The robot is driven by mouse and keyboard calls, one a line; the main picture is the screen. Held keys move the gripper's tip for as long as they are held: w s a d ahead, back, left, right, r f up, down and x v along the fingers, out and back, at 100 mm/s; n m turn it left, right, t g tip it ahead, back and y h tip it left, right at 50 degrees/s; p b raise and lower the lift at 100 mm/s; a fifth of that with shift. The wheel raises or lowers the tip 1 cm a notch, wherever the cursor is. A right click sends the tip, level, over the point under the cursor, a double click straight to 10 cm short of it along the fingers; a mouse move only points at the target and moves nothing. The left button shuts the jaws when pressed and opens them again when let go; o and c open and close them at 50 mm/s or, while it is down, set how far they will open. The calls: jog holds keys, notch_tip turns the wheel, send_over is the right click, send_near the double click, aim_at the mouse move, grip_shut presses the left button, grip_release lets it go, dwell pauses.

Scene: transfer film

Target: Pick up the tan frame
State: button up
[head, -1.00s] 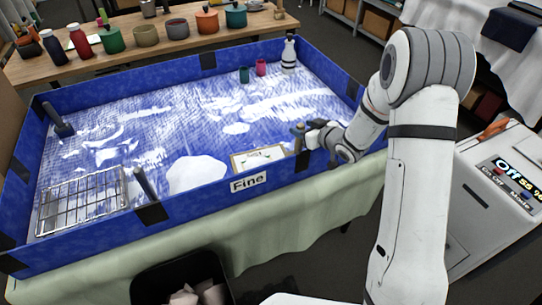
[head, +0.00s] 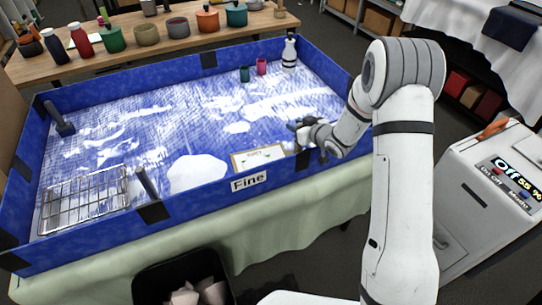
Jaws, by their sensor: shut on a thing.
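The tan frame (head: 234,163), with a pale sheet and small dark marks inside its border, lies in the blue-walled tray (head: 100,240) just behind the front wall. That wall hides part of its lower edge. My gripper (head: 293,125) is over the tray, to the right of the frame and a little farther back. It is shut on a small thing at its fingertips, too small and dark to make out. I see a gap between the fingertips and the frame.
The front wall carries a "Fine" label (head: 249,181). A wire rack (head: 82,201), a dark upright handle (head: 147,183) and a white patch (head: 198,174) are left of the frame. Small green (head: 245,74) and pink (head: 262,67) cups and a white bottle (head: 289,55) stand at the back.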

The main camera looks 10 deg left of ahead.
grip_shut()
